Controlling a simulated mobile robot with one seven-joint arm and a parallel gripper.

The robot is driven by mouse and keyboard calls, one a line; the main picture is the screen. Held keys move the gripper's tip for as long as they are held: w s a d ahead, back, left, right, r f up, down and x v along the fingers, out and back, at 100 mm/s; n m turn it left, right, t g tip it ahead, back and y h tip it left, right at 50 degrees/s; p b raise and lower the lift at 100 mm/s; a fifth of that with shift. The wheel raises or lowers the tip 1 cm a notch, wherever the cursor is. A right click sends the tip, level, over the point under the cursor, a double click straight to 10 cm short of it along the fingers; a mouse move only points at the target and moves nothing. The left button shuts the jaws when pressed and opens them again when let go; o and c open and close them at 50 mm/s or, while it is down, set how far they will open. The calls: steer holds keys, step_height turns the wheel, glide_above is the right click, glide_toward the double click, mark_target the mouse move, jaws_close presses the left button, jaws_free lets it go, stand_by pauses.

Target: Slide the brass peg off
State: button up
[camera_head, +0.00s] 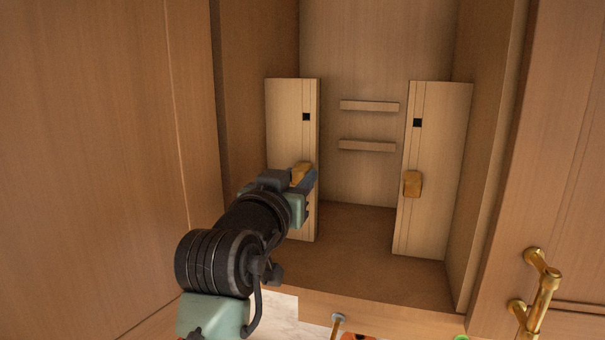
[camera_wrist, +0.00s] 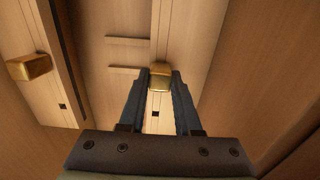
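Two pale boards stand upright in the cabinet, a left one (camera_head: 285,128) and a right one (camera_head: 438,155). Each bears a blocky brass peg and a small black square. The left board's brass peg (camera_head: 301,173) is at my gripper (camera_head: 304,185). In the wrist view this peg (camera_wrist: 160,75) fills the gap between my fingertips (camera_wrist: 160,81), which appear to touch it on both sides. The right board's brass peg (camera_head: 413,184) stands free, and also shows at the left of the wrist view (camera_wrist: 28,66). My arm hides part of the left board.
Two short wooden ledges (camera_head: 369,106) (camera_head: 367,146) are on the cabinet's back wall, between the boards. Cabinet side walls and an open door with a brass handle (camera_head: 541,285) flank the space. The cabinet floor (camera_head: 352,250) between the boards is clear.

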mark_target(298, 178)
jaws_close()
steer(key=shift+s, duration=0.15)
steer(key=shift+b+v, duration=0.45)
steer(key=shift+v, duration=2.3)
